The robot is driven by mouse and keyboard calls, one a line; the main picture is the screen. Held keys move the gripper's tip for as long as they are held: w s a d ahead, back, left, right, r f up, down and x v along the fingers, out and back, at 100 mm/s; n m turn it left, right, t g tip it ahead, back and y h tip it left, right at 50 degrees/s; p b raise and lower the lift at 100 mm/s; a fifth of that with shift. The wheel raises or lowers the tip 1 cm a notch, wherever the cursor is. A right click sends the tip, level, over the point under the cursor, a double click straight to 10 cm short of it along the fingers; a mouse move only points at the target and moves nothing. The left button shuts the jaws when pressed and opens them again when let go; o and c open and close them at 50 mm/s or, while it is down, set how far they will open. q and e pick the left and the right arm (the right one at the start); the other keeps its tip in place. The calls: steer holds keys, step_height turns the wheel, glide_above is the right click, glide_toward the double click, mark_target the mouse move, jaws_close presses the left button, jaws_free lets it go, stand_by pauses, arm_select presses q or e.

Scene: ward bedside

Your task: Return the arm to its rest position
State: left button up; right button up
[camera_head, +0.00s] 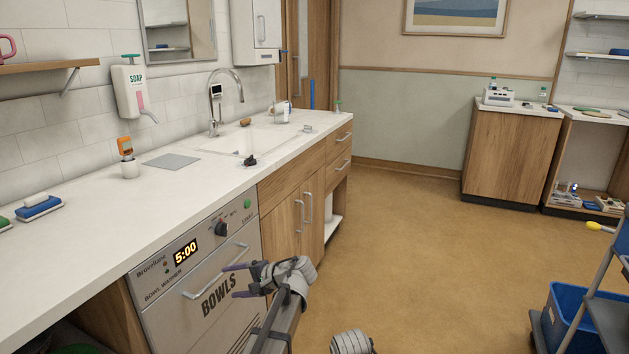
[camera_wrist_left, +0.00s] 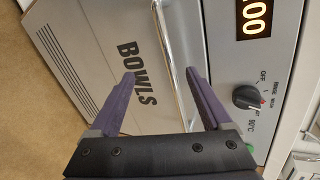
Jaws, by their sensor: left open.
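My left gripper (camera_head: 240,281) is in front of the bowl washer (camera_head: 160,300), near its bar handle (camera_head: 215,272). I cannot tell whether a finger touches the handle. The washer door looks shut and the display reads 5:00. A grey rounded part of mine shows at the bottom middle of the head view; my right gripper does not show.
Wooden cabinets (camera_head: 285,225) stand right of the washer. The floor (camera_head: 410,240) is clear; a cart with a blue bin (camera_head: 567,318) stands at right.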

arm_select(q)
steer(key=s+d+f+n+g+h, duration=0.1)
steer(key=s+d+f+n+h, duration=0.2)
steer(key=s, duration=0.4)
steer(key=s+d+f+n+g+h, duration=0.1)
steer(key=s+d+f+h, duration=0.2)
steer(key=s+f+h, duration=0.3)
steer(key=s+d+f+n+g+h, duration=0.1)
steer(key=s+d+f+h, duration=0.25)
steer(key=s, duration=0.55)
steer(key=s+d+m+y, duration=0.2)
steer(key=s+d+m, duration=0.25)
steer(key=d, duration=0.65)
step_height(320, 180, up, 30)
steer(key=n+p, duration=0.1)
steer(key=p, duration=2.8)
steer(key=shift+s+f+g+h+p, duration=0.25)
steer(key=shift+s+g+h+p, duration=0.05)
steer(key=shift+g+h, duration=0.1)
